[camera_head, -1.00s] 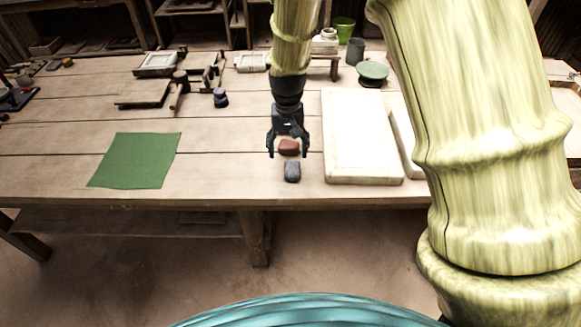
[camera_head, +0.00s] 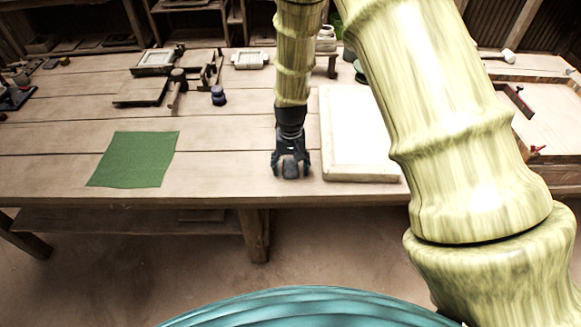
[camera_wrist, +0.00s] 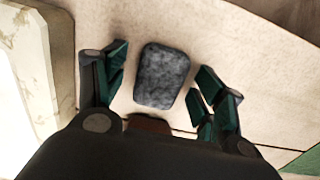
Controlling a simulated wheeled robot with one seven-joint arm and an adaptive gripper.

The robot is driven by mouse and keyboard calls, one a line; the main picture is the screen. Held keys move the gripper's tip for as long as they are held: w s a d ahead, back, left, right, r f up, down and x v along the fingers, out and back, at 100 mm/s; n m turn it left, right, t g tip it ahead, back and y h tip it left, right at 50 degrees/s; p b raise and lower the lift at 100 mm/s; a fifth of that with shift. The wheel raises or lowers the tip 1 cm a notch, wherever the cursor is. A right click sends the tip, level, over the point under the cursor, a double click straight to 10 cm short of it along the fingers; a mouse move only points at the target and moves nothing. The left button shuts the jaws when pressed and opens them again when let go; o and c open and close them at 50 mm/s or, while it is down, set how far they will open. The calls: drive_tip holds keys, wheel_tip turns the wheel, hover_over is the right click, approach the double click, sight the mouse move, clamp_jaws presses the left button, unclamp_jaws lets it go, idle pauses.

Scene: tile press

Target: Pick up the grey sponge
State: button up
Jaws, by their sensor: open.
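The grey sponge (camera_wrist: 162,76) is a dark, mottled block with rounded corners. In the wrist view it lies on the table between the two spread fingers of my gripper (camera_wrist: 160,88), with a gap on each side. In the head view the sponge (camera_head: 291,170) shows at the front of my gripper (camera_head: 291,166), near the table's front edge. My gripper is open and low over the sponge. A reddish-brown block (camera_wrist: 148,123) shows in part just behind the sponge in the wrist view; the gripper hides it in the head view.
A white slab (camera_head: 357,135) lies close to the right of my gripper, and its edge (camera_wrist: 40,60) shows at left in the wrist view. A green mat (camera_head: 134,159) lies further left. Bare table (camera_head: 228,160) lies between mat and gripper. Tools and frames stand at the back.

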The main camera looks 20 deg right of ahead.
drive_tip(key=shift+f, duration=0.3)
drive_tip(key=c, duration=1)
drive_tip(key=shift+r, duration=0.15)
drive_tip(key=shift+r, duration=0.5)
wheel_tip(320, 180, up, 2)
drive_tip(key=shift+r+b, duration=0.1)
drive_tip(key=shift+b, duration=0.3)
drive_tip(key=s+a+r+b, duration=0.1)
drive_tip(key=s+a+b, duration=0.1)
drive_tip(key=s+a, duration=0.8)
drive_tip(key=shift+s+a+r, duration=0.25)
drive_tip(key=shift+a, duration=0.85)
